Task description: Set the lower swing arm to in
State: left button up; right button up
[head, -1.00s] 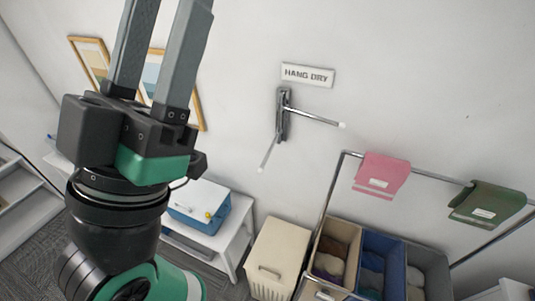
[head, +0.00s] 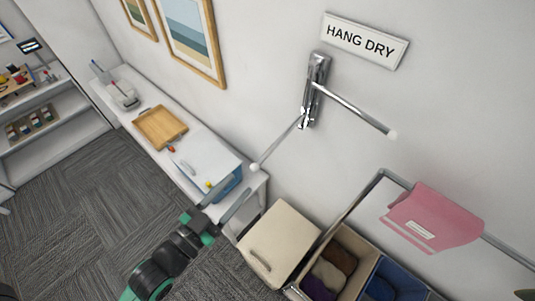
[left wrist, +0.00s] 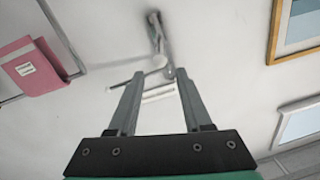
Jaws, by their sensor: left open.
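A chrome wall bracket (head: 316,88) carries two thin swing arms with white tips. The upper swing arm (head: 350,108) reaches out to the right. The lower swing arm (head: 277,143) reaches out to the lower left, away from the wall. My left gripper (head: 239,186) is open and empty, below and left of the lower arm's white tip, apart from it in the picture. In the left wrist view, the bracket (left wrist: 156,32) shows beyond the open left gripper (left wrist: 160,73), with rods and a white tip between the fingertips. My right gripper is not in view.
A HANG DRY sign (head: 364,41) is above the bracket. A pink towel (head: 430,218) hangs on a rail at right. A cream hamper (head: 279,240) and sorting bins stand below. A white bench (head: 141,123) holds a cooler (head: 207,160) and wooden tray. The wall around the arms is clear.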

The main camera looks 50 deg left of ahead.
aim_at(258, 164)
pick_arm(q)
jog(key=w, duration=0.3)
jog(key=w+a+p, duration=0.1)
jog(key=w, duration=0.3)
jog(key=w+p, duration=0.1)
jog(key=w, duration=0.2)
jog(key=shift+w+a+r, duration=0.1)
jog(key=shift+w+a, duration=0.1)
jog(key=shift+a, duration=0.2)
jog(key=shift+w+a, duration=0.1)
jog(key=shift+w, duration=0.45)
grip_shut()
